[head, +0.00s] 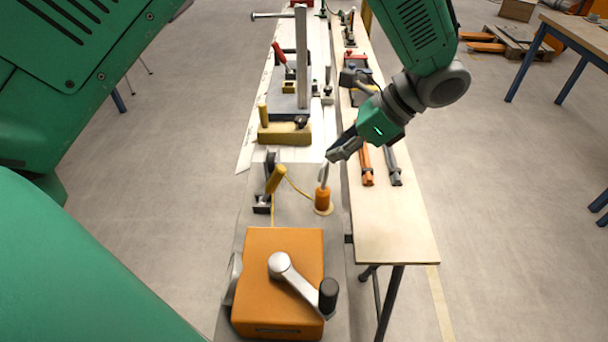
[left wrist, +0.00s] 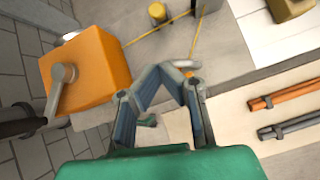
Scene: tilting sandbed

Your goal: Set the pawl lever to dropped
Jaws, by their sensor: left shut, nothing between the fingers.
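My left gripper (head: 338,154) is shut and empty, just above and beside an upright orange handle (head: 322,197) with a metal upper part on a round base. I cannot tell whether they touch. In the left wrist view, the fingers (left wrist: 172,82) largely hide the orange handle. A tilted yellow handle (head: 276,180) stands on a dark bracket (head: 263,204) to its left, with a yellow cord (head: 298,188) running from it. Which of these is the pawl lever is not clear. An orange housing (head: 255,268) with a metal crank (head: 290,275) stands in front. My right gripper is not in view.
A pale side bench (head: 400,235) runs along the right, holding an orange bar (head: 366,168) and a grey bar (head: 392,168). A yellow block (head: 284,136) and a tall metal post (head: 302,60) stand farther back. The bench's front part is clear.

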